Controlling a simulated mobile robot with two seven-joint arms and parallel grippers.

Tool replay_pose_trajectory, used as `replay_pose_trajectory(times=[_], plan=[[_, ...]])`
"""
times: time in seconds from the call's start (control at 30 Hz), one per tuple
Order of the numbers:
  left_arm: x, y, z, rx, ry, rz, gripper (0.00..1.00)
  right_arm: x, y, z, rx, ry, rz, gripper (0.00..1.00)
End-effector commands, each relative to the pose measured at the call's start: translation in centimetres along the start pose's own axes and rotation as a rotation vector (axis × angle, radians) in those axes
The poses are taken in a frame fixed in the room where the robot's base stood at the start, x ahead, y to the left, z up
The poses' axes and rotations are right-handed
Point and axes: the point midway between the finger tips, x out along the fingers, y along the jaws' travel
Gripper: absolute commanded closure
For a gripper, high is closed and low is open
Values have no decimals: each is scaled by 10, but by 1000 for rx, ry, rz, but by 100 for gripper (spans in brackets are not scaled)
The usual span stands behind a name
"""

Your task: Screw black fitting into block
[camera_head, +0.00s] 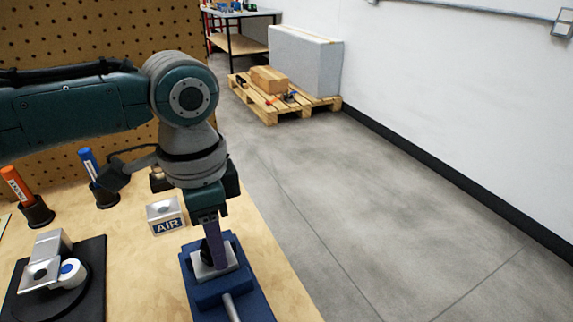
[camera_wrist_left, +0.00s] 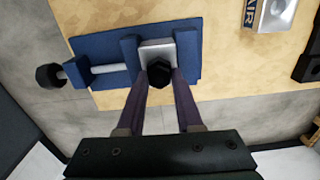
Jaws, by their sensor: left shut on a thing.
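My left gripper (camera_head: 212,242) points down over the blue vise near the table's right edge. In the left wrist view its two purple fingers (camera_wrist_left: 160,88) are shut on the black fitting (camera_wrist_left: 159,73), one on each side. The fitting sits at the silver block (camera_wrist_left: 156,45), which is clamped between the jaws of the blue vise (camera_wrist_left: 92,47). In the head view the block (camera_head: 228,263) shows partly behind the fingers. How deep the fitting sits in the block is hidden. My right gripper is not in view.
An AIR-labelled silver block (camera_head: 163,212) stands behind the vise. A black base with a metal bracket (camera_head: 58,262) is at left. Orange (camera_head: 17,186) and blue (camera_head: 88,160) bottles stand in black holders. The vise handle (camera_head: 231,306) points forward.

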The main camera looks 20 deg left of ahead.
Motion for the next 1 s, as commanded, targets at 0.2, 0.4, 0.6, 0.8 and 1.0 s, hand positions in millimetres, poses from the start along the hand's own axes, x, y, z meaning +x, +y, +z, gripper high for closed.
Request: replay_pose_trajectory(times=[0.2,0.4,0.6,0.8,1.0], plan=[[-2,2,0,273,-1,-1,100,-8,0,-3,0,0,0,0],[0,2,0,322,-1,-1,100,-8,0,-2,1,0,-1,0],[-1,2,1,375,-2,-1,100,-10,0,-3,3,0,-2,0],[-1,4,2,632,-2,0,100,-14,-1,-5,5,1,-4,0],[0,4,2,670,-2,0,100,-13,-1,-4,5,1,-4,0]])
